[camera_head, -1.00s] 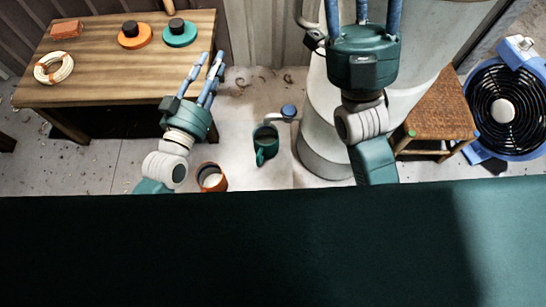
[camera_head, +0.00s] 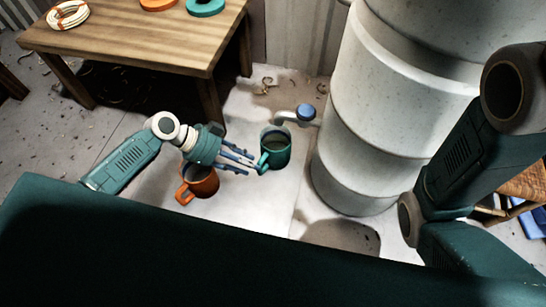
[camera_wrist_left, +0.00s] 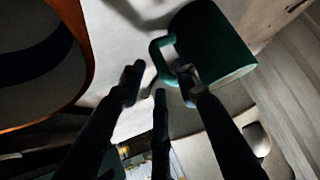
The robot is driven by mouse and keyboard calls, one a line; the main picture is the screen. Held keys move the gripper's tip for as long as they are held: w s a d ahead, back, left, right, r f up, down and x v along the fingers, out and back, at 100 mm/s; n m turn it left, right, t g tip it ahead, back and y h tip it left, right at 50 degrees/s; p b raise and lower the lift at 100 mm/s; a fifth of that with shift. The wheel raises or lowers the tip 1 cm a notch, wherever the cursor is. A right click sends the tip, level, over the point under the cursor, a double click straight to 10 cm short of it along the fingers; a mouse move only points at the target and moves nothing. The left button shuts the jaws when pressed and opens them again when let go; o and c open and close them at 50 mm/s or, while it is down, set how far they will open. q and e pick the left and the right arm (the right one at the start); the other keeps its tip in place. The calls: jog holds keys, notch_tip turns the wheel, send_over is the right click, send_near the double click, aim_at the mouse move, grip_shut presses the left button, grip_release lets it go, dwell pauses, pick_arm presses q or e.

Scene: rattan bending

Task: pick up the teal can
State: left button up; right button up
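The teal can (camera_head: 277,151) stands upright on the floor, its handle facing my left gripper; it fills the upper right of the left wrist view (camera_wrist_left: 215,40). My left gripper (camera_head: 250,162) is low beside the handle, its blue fingers spread and pointing at the can. In the left wrist view its fingertips (camera_wrist_left: 160,88) are around or just in front of the handle (camera_wrist_left: 158,60); I cannot tell if they touch it. My right gripper is outside the frames; only its arm shows at the right.
An orange can (camera_head: 204,184) stands just beneath my left gripper. A white cylindrical drum (camera_head: 355,160) with a blue-knobbed tap (camera_head: 305,112) stands right of the teal can. A wooden table (camera_head: 150,45) is behind on the left. A stool (camera_head: 522,188) is partly hidden at right.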

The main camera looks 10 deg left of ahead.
aim_at(260, 174)
pick_arm(q)
jog(key=b+x, duration=0.4)
jog(key=x, duration=0.1)
jog(key=shift+s+a+f, duration=0.1)
jog(key=shift+s+a, duration=0.05)
jog(key=shift+s, duration=0.1)
jog(key=shift+w+d+f, duration=0.1)
jog(key=shift+d+f, duration=0.1)
jog(key=shift+d, duration=0.05)
jog(key=shift+r, duration=0.15)
grip_shut()
jog(key=shift+w+d+r, duration=0.1)
jog(key=shift+w+r, duration=0.05)
